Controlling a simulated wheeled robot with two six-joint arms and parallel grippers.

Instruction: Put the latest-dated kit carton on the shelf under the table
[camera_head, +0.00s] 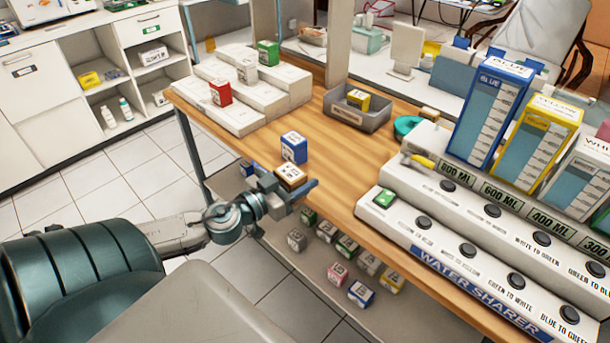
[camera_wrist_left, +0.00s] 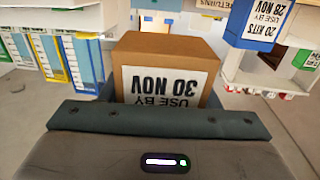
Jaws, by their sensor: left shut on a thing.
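My left gripper (camera_head: 296,190) is shut on a brown kit carton (camera_head: 290,177) at the table's near left edge. In the left wrist view the brown carton (camera_wrist_left: 168,70) fills the jaws, and its label, upside down, reads USE BY 30 NOV. A blue-and-white carton (camera_head: 294,147) stands on the table just behind it; in the left wrist view the blue carton (camera_wrist_left: 258,22) reads 20 KITS, USE BY 28 NOV. The shelf under the table (camera_head: 300,292) holds several small cartons, such as a red one (camera_head: 337,273) and a blue one (camera_head: 361,293). My right gripper is out of view.
The wooden table (camera_head: 345,180) carries white stepped blocks with a red carton (camera_head: 220,92) and a green carton (camera_head: 268,53). A grey tray (camera_head: 358,115) holds a yellow carton (camera_head: 357,99). The water sharer (camera_head: 470,255) fills the table's right side. Tiled floor lies left of the table.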

